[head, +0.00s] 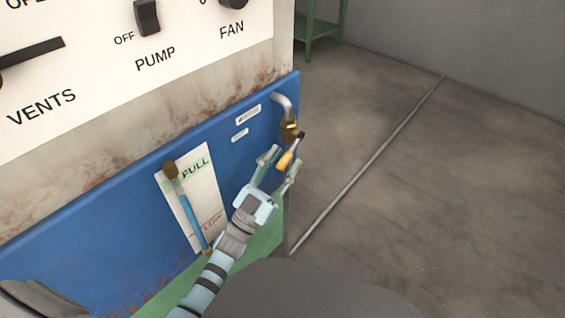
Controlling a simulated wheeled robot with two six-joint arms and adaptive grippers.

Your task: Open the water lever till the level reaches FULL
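The water lever (288,157) has a yellow grip and hangs from a brass valve (290,131) under a bent grey pipe, at the right end of the blue panel. My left gripper (281,163) is open, its two fingers apart on either side of the lever's grip; I cannot tell whether they touch it. The level gauge (190,216) is a tube on a white card, with a green FULL mark (196,168) near the top and a red LOW mark (213,220) lower down. Blue shows along most of the tube; its exact top is unclear. My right gripper is not in view.
The blue panel (110,215) sits below a rusty white control face with VENTS, PUMP and FAN controls. The PUMP switch (147,17) stands beside the word OFF. Open floor lies to the right, with a thin rail (372,160) and a green stand (321,28) behind.

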